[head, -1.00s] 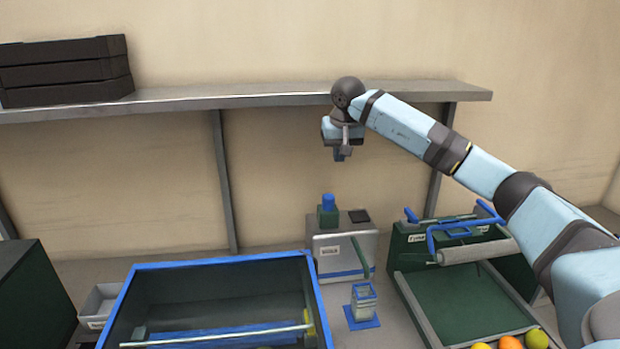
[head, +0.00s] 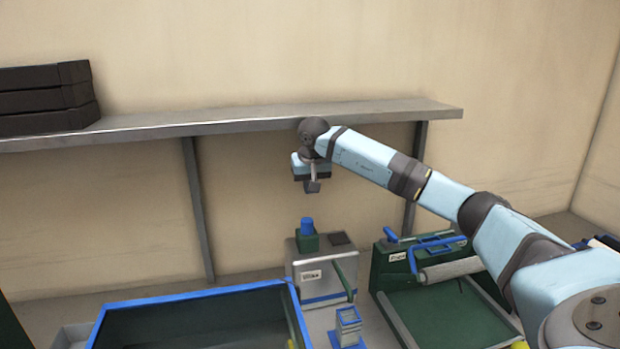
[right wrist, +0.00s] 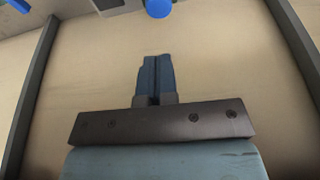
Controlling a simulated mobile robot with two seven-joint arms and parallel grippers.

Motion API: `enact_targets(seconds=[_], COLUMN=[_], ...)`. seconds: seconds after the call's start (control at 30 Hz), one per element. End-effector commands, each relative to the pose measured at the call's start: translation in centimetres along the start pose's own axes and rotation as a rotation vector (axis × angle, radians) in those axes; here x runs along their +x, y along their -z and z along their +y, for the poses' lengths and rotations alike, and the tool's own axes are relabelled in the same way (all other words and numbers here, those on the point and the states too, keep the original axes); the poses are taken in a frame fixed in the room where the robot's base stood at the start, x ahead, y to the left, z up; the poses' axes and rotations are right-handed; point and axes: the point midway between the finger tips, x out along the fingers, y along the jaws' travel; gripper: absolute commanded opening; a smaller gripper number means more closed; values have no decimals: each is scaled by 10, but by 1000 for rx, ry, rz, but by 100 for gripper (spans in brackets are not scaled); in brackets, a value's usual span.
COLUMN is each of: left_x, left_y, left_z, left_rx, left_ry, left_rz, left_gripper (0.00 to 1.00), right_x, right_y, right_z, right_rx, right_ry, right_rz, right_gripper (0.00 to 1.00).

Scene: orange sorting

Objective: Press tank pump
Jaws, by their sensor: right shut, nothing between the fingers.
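The tank (head: 320,272) is a grey box with a label on its front, standing at the back of the bench against the wall. Its pump is a blue knob (head: 307,225) on a green block (head: 307,242) on the tank's top. The knob also shows at the top edge of the right wrist view (right wrist: 158,7). My right gripper (head: 312,188) points down above the knob, with a clear gap between them. In the right wrist view its fingers (right wrist: 156,72) are together and empty. My left gripper is not in view.
A grey shelf (head: 250,119) runs along the wall behind my right arm, with black crates (head: 45,98) on it. A blue-rimmed bin (head: 190,295) stands front left. A green machine with a roller (head: 450,270) stands right of the tank.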

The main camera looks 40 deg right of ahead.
Motion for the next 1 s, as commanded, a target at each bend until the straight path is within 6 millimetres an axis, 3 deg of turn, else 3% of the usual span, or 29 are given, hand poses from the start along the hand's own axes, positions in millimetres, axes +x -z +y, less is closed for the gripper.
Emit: enact_targets(seconds=[0.2,0.4,1.0], left_x=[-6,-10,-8], left_y=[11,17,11], left_z=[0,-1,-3], left_rx=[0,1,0], left_ry=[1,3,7], left_rz=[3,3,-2], left_gripper=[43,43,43], right_x=[47,75,93], right_y=[0,-8,-13], right_z=[0,0,0], right_rx=[0,-1,-1], right_ry=[-1,-1,-1], right_rz=[-4,-2,0], right_gripper=[0,0,0])
